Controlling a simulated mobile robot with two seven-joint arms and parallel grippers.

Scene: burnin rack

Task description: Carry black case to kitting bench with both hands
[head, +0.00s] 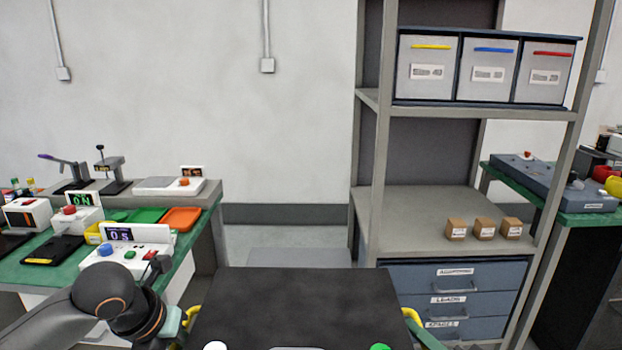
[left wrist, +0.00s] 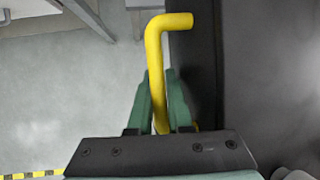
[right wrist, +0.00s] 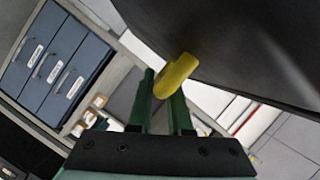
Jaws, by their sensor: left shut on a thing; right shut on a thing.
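The black case (head: 295,305) is in front of me at the bottom of the head view, its flat dark top facing up. It has a yellow handle on each side. My left gripper (left wrist: 160,88) is shut on the left yellow handle (left wrist: 154,60), beside the case wall (left wrist: 265,80). My right gripper (right wrist: 163,90) is shut on the right yellow handle (right wrist: 177,72), under the case's edge (right wrist: 230,40). In the head view my right gripper (head: 424,330) is partly hidden by the case. I cannot tell which bench is the kitting bench.
A green-topped bench (head: 190,250) with devices, displays and an orange tray (head: 181,219) stands left. A grey shelf rack (head: 400,205) with bins, small boxes and blue drawers stands right, close to the case. Another green bench (head: 540,200) is far right. Floor shows beyond the case.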

